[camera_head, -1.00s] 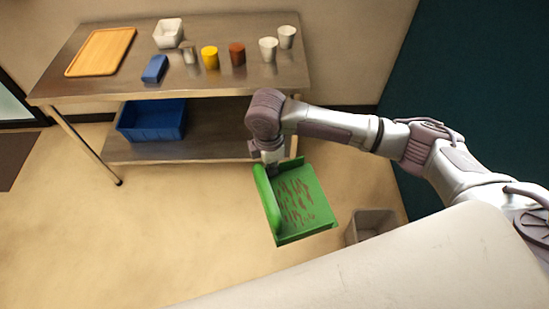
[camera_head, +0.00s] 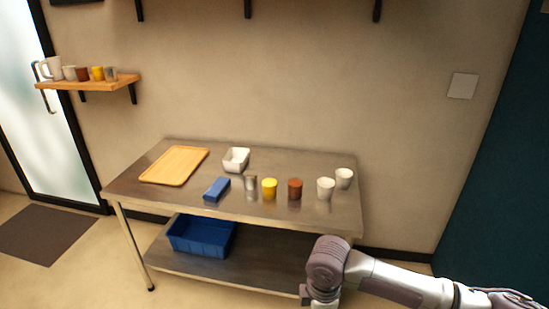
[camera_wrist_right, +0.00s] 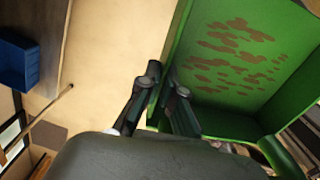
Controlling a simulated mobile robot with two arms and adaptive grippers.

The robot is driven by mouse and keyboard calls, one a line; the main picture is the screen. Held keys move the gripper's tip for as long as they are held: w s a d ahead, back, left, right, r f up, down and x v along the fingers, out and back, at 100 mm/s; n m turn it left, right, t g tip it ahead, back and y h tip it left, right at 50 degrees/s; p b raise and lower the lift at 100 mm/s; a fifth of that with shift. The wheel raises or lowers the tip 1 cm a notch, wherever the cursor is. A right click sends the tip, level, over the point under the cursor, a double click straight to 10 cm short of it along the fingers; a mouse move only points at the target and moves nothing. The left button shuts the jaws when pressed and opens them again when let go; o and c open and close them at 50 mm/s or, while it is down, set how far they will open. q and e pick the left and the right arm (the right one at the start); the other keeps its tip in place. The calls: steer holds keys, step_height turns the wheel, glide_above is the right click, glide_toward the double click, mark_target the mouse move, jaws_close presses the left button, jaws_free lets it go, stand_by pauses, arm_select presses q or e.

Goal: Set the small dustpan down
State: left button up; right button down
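The small green dustpan (camera_wrist_right: 235,70) fills the upper right of the right wrist view, with reddish-brown bits scattered on its floor. My right gripper (camera_wrist_right: 165,92) has its two dark fingers on either side of the dustpan's side wall, gripping it. In the head view, only my right wrist and forearm show at the bottom, right of the steel table's near corner. The dustpan and the right fingertips are below that picture's edge. What lies directly under the dustpan is hidden. My left gripper is in neither view.
The steel table (camera_head: 135,190) holds a wooden tray (camera_head: 175,165), white bowl (camera_head: 236,159), blue block (camera_head: 216,189) and several cups. A blue bin (camera_head: 200,236) sits on its lower shelf. A wall shelf (camera_head: 90,84) holds mugs.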

steer(key=r+m, duration=0.1)
steer(key=m, duration=0.1)
steer(key=s+d+r+m, duration=0.1)
steer(key=r+m, duration=0.1)
steer(key=s+d+r+m, duration=0.1)
steer(key=r+m, duration=0.1)
steer(key=m, duration=0.1)
steer(key=shift+s+d+b, duration=0.1)
steer(key=shift+d+b, duration=0.05)
steer(key=shift+b, duration=0.25)
steer(key=s+d+r+m, duration=0.3)
steer(key=s+r+m, duration=0.3)
steer(key=m, duration=0.4)
steer(key=shift+d+m+b, duration=0.2)
steer(key=shift+m+b, duration=0.1)
steer(key=shift+b, duration=0.15)
steer(key=shift+w, duration=0.1)
